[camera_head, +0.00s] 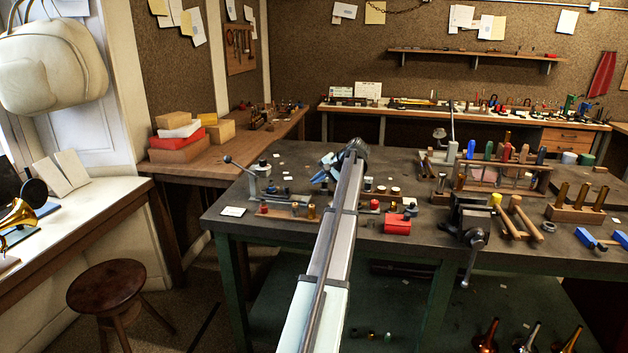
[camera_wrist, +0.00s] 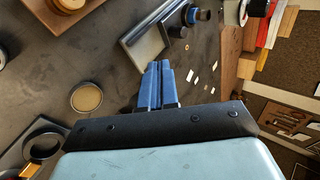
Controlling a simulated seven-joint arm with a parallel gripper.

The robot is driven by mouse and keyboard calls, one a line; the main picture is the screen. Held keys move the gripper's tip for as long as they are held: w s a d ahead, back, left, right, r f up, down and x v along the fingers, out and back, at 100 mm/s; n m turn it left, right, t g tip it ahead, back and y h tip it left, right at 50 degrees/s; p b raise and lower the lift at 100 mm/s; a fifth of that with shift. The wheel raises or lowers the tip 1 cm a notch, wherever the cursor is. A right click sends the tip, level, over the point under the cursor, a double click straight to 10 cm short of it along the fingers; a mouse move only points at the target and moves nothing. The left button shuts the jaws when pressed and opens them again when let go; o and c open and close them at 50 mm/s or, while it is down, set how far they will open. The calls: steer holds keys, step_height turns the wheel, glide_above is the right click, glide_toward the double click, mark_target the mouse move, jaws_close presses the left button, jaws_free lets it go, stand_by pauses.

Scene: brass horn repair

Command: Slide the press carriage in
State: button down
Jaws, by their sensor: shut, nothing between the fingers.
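My gripper (camera_head: 322,172) is over the far left part of the workbench, with its blue fingers pointing left and down. In the wrist view its two blue fingers (camera_wrist: 157,68) are together and hold nothing. In the head view a press-like device with a lever (camera_head: 262,178) stands left of my gripper. I cannot tell whether the fingers touch it, or how far in the carriage sits.
The dark workbench (camera_head: 400,232) carries a red box (camera_head: 397,224), a vise (camera_head: 474,220) and a rack of coloured handles (camera_head: 497,170). A round brass-coloured dish (camera_wrist: 87,97) lies left of the fingers in the wrist view. A stool (camera_head: 106,287) stands at the lower left.

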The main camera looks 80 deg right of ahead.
mark_target(277, 191)
steer(key=x, duration=0.7)
steer(key=shift+w+d+f, duration=0.1)
steer(key=shift+w+f, duration=0.1)
steer(key=shift+w+d, duration=0.15)
steer(key=shift+w, duration=0.4)
steer(key=shift+w+d, duration=0.15)
steer(key=shift+w, duration=0.4)
steer(key=shift+w+d, duration=0.2)
steer(key=shift+w, duration=0.7)
steer(key=shift+w, duration=2)
